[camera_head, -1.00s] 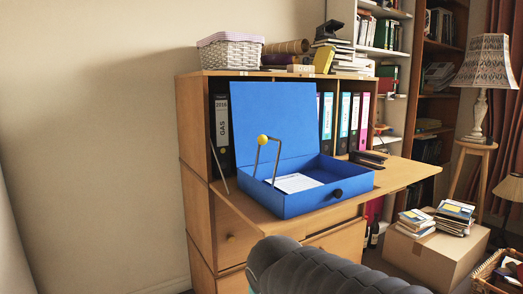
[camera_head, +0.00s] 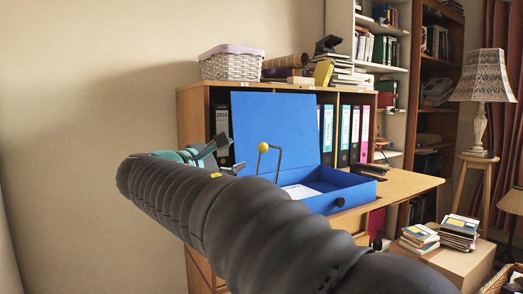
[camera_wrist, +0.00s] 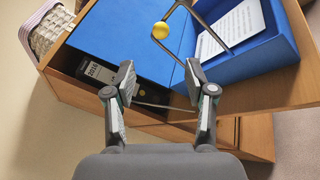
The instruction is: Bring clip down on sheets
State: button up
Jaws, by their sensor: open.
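The clip is a bent metal wire arm with a yellow ball (camera_head: 263,147) at its end. It stands raised inside the open blue box (camera_head: 352,197), and its ball also shows in the wrist view (camera_wrist: 160,30). The white sheets (camera_head: 300,191) lie in the box beneath the wire; in the wrist view the printed sheets (camera_wrist: 232,30) lie right of it. My gripper (camera_head: 222,157) is at the left of the box in the head view. In the wrist view my gripper (camera_wrist: 159,83) is open and empty, with the yellow ball beyond its fingertips. My arm hides the box's front left part.
The box's blue lid (camera_head: 275,125) stands upright behind the sheets. The box rests on the cabinet's fold-down flap (camera_head: 410,186). Binders (camera_head: 344,135) stand behind it, and a white basket (camera_head: 231,65) sits on top. A cardboard carton (camera_head: 455,264) stands at right.

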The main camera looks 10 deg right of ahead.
aim_at(260, 149)
jog(key=x, duration=1.3)
jog(key=shift+w+d+f+p, duration=0.1)
jog(key=shift+w+d+p, duration=0.15)
jog(key=shift+d+p, duration=0.1)
jog(key=shift+c, duration=0.3)
grip_shut()
